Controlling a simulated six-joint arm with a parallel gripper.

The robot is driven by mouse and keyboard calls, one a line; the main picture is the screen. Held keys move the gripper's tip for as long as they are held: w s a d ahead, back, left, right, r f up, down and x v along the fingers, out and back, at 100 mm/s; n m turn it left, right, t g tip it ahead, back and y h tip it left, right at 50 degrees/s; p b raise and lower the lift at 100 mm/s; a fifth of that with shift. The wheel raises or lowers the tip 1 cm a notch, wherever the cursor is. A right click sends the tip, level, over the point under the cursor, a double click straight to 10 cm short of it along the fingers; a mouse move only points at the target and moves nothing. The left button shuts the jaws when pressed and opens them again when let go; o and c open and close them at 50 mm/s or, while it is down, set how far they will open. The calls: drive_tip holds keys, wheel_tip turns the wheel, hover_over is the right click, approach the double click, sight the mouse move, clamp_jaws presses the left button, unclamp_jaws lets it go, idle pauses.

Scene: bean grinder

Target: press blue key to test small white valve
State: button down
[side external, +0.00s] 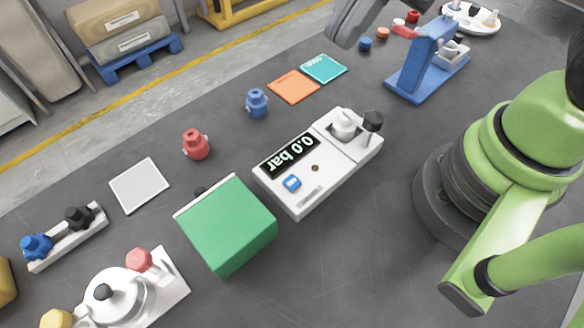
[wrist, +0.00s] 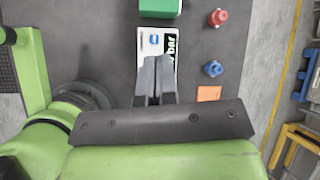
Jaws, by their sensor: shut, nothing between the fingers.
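The white tester (side external: 318,170) stands mid-table in the side view, its dark display reading 0.0 bar. Its blue key (side external: 292,183) lies below the display and also shows in the wrist view (wrist: 154,40). A small white valve (side external: 343,125) sits in the tester's far end, beside a black knob (side external: 373,121). My gripper (wrist: 153,62) is shut and empty in the wrist view. Its fingers are in front of the tester's far part and hide the valve there. The blue key shows past the fingertips, apart from them in the picture; height above it is unclear.
A green box (side external: 226,225) stands close beside the tester. Red (side external: 196,145) and blue (side external: 257,103) valves stand behind it, near orange (side external: 293,87) and teal (side external: 323,69) pads. A blue stand (side external: 425,65) is at the back. Bare table lies in front of the tester.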

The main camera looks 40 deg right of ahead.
sight(290, 178)
drive_tip(key=w+a+f+m+g+y, duration=0.1)
drive_tip(key=a+f+m+g, duration=0.1)
drive_tip(key=a+f+m, duration=0.3)
wheel_tip(290, 178, down, 5)
drive_tip(key=m, duration=0.5)
drive_tip(key=shift+w+a+r+m+y, duration=0.15)
drive_tip(key=shift+w+a+m+y, duration=0.15)
drive_tip(key=shift+w+a+m, duration=0.1)
drive_tip(key=shift+f, duration=4.4)
drive_tip(key=shift+s, duration=0.1)
drive_tip(key=shift+f, duration=0.4)
drive_tip(key=shift+f, duration=0.45)
drive_tip(key=shift+r, duration=0.9)
